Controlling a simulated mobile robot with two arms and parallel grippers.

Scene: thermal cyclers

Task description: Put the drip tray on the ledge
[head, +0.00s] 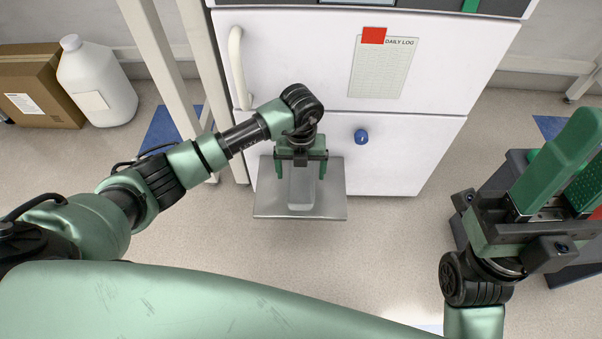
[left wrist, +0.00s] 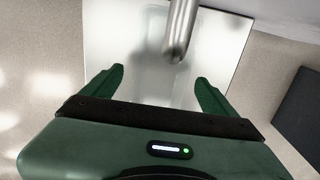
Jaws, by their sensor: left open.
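A flat grey metal plate (head: 332,207) juts out at the foot of the white cabinet; it fills much of the left wrist view (left wrist: 112,45). I cannot tell whether it is the drip tray or the ledge. A grey metal bar (head: 301,192) with a rounded end shows over the plate, and in the left wrist view (left wrist: 180,28). My left gripper (head: 302,172) is open above the plate, fingers pointing down, with the bar between or just beyond them. Contact cannot be told. My right gripper (head: 572,160) is raised at the right, apparently open and empty.
A white jug (head: 97,85) and a cardboard box (head: 40,85) stand at the left. The floor before the plate is clear.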

